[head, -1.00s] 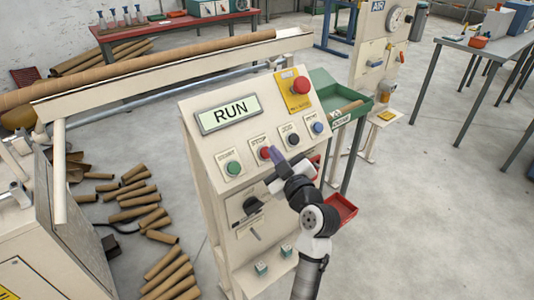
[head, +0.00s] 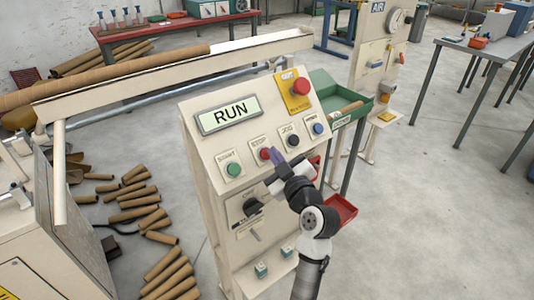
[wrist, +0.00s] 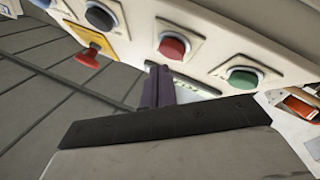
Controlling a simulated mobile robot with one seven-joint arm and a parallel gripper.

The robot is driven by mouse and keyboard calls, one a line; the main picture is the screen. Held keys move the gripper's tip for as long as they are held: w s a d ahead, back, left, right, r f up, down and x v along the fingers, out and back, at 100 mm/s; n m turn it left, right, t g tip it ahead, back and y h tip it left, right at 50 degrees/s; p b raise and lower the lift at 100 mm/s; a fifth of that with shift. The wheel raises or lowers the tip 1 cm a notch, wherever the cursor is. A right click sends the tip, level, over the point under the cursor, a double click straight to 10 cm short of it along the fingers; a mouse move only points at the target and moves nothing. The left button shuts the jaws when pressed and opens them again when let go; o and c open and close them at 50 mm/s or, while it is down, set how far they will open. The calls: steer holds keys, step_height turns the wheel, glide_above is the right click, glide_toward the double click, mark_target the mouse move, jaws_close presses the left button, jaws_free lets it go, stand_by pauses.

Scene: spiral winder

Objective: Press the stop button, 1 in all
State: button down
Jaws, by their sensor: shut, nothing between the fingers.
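The cream control panel (head: 212,155) has a display (head: 229,115) reading RUN. The red stop button (head: 265,154) is in its button row, between the green start button (head: 233,169) and the black jog button (head: 293,140). My gripper (head: 274,155) is shut and empty, its purple fingertips just right of the stop button in the head view. In the wrist view the stop button (wrist: 173,46) is clear, with the fingertips (wrist: 160,85) just below it. I cannot tell whether they touch the panel.
A red mushroom button (head: 300,86) on a yellow plate sits at the panel's upper right. A blue button (head: 318,128) ends the row. A green tray (head: 340,100) and a red bin (head: 343,210) are to the right. Cardboard tubes (head: 140,200) lie on the floor at left.

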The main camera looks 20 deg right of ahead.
steer(key=shift+f, duration=0.15)
stand_by(0.7)
steer(key=shift+w+a+f+b, duration=0.15)
steer(key=shift+w+b, duration=0.15)
steer(key=shift+b, duration=0.3)
steer(key=shift+w+f+b, duration=0.3)
steer(key=shift+b, duration=0.15)
stand_by(0.4)
steer(key=shift+s+r, duration=0.55)
steer(key=shift+s, duration=0.05)
stand_by(0.4)
steer(key=s+r, duration=0.1)
steer(key=s+d+r, duration=0.1)
steer(key=s+r, duration=0.1)
steer(key=shift+s+d+r, duration=0.1)
steer(key=shift+s+d, duration=0.2)
stand_by(0.7)
